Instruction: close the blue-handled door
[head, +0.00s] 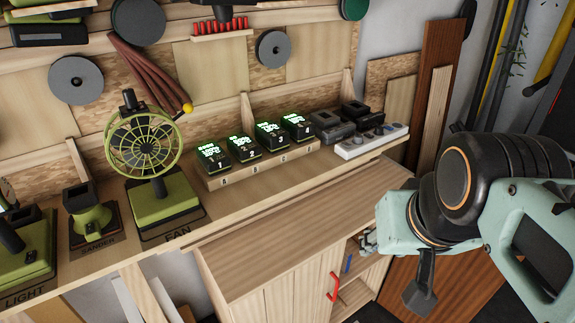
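The blue handle (348,263) is a small upright bar at the front of the wooden cabinet (285,238) under the bench. It shows beside an open-looking gap with a shelf inside. The panel it belongs to is hard to make out, so I cannot tell the door's exact angle. My arm comes in from the right, with its mint and black wrist over the cabinet's right end. A small pale part of what looks like my gripper (368,242) shows by the cabinet's right front corner, near the blue handle. Its fingers are mostly hidden; contact cannot be told.
A red handle (333,287) sits on the cabinet front, left of the gap. The bench above carries a green fan (160,190), several lit battery packs (245,150) and a white power strip (368,141). A brown panel (450,275) stands behind my wrist.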

